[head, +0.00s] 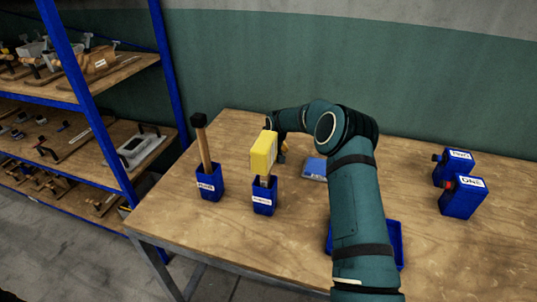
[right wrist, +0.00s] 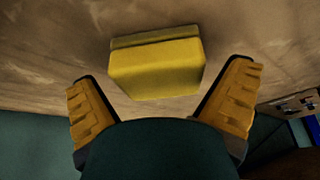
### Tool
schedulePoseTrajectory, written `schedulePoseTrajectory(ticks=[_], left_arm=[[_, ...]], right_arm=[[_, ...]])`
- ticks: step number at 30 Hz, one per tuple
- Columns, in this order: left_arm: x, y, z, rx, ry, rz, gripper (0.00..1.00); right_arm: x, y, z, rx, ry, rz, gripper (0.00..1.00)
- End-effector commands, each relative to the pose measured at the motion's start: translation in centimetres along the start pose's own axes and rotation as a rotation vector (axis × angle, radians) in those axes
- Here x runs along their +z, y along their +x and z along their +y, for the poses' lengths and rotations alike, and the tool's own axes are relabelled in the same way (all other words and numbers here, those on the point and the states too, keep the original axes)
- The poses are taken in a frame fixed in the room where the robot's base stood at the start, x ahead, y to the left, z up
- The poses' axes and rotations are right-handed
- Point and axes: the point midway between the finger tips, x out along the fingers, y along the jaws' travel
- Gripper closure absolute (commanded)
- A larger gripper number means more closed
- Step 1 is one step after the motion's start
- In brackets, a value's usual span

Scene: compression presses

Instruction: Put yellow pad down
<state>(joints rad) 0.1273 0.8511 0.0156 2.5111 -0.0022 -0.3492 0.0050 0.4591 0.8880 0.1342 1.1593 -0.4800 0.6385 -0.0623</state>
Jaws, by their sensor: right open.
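The yellow pad (head: 263,154) stands upright on top of a blue holder (head: 264,199) with a white label, on the wooden table. A short stem shows between pad and holder. In the right wrist view, a yellow block (right wrist: 157,68), which looks like this pad, lies ahead of and between the two spread fingers, with clear gaps on both sides. My right gripper (head: 283,152) is open, just behind and right of the pad in the head view, partly hidden by it. My left gripper is not in view.
A hammer-like tool (head: 204,147) stands in another blue holder (head: 209,183) to the left. A flat blue object (head: 314,168) lies right of the gripper. A blue tray (head: 397,246) is partly behind my right arm. Labelled blue boxes (head: 462,198) stand at right. Shelves (head: 140,147) are left.

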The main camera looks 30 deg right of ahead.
Motion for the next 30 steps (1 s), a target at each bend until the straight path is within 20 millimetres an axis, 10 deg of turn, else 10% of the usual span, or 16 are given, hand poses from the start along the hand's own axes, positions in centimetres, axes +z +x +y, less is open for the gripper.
schedulePoseTrajectory(ticks=[16, 30], left_arm=[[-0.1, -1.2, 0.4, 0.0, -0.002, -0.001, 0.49], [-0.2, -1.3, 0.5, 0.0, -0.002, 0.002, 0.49]], right_arm=[[-0.1, -10.1, 0.0, 0.001, 0.0, 0.003, 0.0], [0.0, -11.8, 0.0, 0.001, 0.0, 0.0, 0.0]])
